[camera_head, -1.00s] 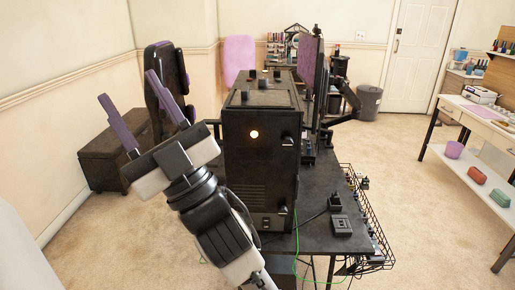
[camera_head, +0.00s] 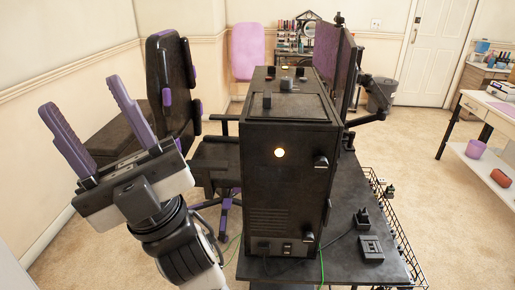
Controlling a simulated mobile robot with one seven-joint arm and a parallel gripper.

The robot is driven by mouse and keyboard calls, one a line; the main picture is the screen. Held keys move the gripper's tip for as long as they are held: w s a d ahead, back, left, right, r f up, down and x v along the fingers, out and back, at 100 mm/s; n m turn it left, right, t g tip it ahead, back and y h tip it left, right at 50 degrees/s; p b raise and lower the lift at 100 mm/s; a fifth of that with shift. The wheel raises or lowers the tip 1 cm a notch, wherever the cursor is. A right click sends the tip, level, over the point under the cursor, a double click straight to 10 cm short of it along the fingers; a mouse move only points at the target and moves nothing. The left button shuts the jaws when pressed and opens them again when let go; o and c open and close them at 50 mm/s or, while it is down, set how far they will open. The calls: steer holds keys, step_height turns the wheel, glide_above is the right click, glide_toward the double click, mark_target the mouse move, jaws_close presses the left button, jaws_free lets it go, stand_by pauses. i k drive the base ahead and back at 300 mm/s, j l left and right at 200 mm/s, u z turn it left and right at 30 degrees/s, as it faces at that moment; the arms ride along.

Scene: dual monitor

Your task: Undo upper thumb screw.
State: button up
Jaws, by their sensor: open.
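A black computer case (camera_head: 287,180) stands on the dark desk (camera_head: 355,215) with its rear side facing me. A black thumb screw (camera_head: 321,161) sticks out near the upper right edge of that side. Another black knob (camera_head: 308,237) sits lower on the same edge. My gripper (camera_head: 92,128) is at the left, apart from the case. Its two purple fingers are spread wide and point up and left, with nothing between them.
A black and purple chair (camera_head: 172,95) stands behind my gripper, left of the case. Monitors (camera_head: 335,60) are behind the case. A small black box (camera_head: 370,249) and a wire basket (camera_head: 396,225) are at the desk's right. Carpet is open on the right.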

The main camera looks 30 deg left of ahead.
mark_target(320, 163)
steer(key=i+j+u, duration=0.15)
steer(key=j, duration=0.25)
steer(key=i+j+u, duration=0.15)
steer(key=i+j, duration=0.2)
steer(key=i+u, duration=0.15)
steer(key=i, duration=0.15)
steer(key=k+j, duration=0.15)
steer(key=k, duration=0.3)
steer(key=k+j+z, duration=0.1)
steer(key=k, duration=0.35)
steer(key=k+j+z, duration=0.1)
steer(key=k, duration=0.35)
steer(key=i+j, duration=0.3)
steer(key=i, duration=0.1)
